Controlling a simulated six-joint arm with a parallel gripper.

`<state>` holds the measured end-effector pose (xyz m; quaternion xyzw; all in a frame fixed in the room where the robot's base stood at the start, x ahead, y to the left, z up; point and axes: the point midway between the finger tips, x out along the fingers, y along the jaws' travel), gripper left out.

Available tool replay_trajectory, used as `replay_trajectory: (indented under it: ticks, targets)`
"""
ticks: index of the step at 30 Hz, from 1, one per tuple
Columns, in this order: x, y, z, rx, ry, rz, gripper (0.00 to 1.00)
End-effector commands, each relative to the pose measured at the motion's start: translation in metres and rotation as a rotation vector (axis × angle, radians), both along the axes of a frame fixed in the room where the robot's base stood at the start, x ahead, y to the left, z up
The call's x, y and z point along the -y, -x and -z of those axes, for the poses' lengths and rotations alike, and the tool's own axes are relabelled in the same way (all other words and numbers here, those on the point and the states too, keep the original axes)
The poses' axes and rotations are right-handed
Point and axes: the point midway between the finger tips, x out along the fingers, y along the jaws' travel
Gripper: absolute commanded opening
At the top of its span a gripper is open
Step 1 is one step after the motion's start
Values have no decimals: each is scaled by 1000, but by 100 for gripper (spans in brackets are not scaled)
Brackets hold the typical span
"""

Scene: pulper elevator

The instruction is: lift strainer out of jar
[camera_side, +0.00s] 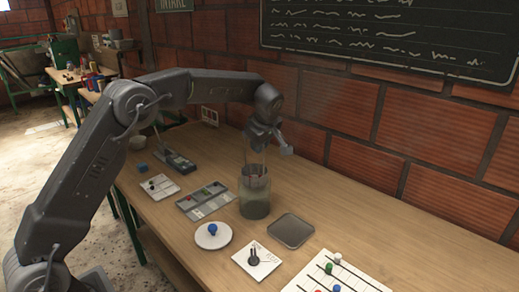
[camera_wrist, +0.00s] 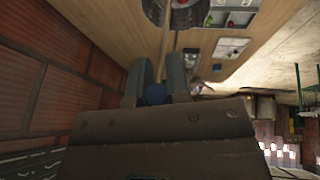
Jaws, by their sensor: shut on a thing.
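A tall clear glass jar (camera_side: 254,205) stands upright on the bench, with murky grey-green contents in its lower part. The strainer (camera_side: 255,174) shows as a grey band inside the jar, above the murky part. In the wrist view its thin rod (camera_wrist: 165,45) runs from my gripper down to the round, dark jar area (camera_wrist: 171,12) at the top edge. My gripper (camera_side: 262,142) is above the jar, pointing down. In the wrist view my gripper (camera_wrist: 156,88) is shut on the strainer's blue knob (camera_wrist: 155,94). The strainer's underside is hard to make out.
A grey square tray (camera_side: 291,231) lies right of the jar. A compartment tray (camera_side: 206,199) is close on its left. A white disc with a blue knob (camera_side: 213,236) and a white card (camera_side: 257,260) are in front. The brick wall (camera_side: 345,140) stands behind the bench.

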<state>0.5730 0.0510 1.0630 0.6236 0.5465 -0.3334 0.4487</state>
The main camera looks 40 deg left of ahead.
Motion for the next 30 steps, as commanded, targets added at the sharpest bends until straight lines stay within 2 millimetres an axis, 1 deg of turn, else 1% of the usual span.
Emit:
replay_trajectory:
  ticks: [3,16,21,30]
  targets:
    - [0,0,-8,4,0,-1,0]
    - [0,0,-32,3,0,0,0]
    - [0,0,-36,3,0,0,0]
    - [0,0,-36,3,0,0,0]
